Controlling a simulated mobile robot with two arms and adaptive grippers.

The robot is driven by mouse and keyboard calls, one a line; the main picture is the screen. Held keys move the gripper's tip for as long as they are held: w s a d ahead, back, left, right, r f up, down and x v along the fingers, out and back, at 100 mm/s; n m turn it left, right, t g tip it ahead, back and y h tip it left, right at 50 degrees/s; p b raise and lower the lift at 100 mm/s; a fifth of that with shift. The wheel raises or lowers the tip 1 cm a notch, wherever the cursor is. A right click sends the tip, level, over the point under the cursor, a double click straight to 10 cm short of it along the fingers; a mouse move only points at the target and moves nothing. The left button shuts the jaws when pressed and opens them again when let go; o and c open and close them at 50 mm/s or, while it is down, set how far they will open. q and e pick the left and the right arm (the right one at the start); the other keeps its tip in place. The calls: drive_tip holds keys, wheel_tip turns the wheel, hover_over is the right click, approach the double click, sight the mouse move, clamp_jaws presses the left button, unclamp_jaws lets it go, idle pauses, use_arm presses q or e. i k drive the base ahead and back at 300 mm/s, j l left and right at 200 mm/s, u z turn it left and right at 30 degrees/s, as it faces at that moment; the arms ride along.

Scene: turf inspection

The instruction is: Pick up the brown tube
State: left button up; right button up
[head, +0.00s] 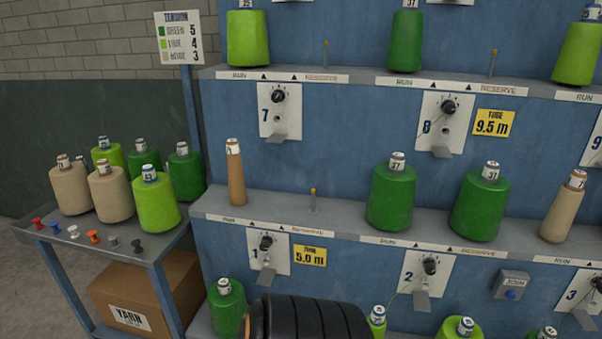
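The brown tube (236,178) stands upright on the middle shelf of the blue rack, near the shelf's left end. It is slim and slightly tapered, with a white label around its top and no thick yarn on it. It stands at the RUN mark, left of a bare peg (313,200) at the RESERVE mark. Neither of my grippers is in view. Nothing is touching the tube.
Green cones (391,196) and a tan cone (564,208) stand farther right on the middle shelf (335,223). A side cart (165,246) at left holds several cones and small coloured pegs. A black ribbed part blocks the bottom centre.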

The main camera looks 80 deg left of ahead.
sight(238, 194)
drive_tip(key=u, duration=3.15)
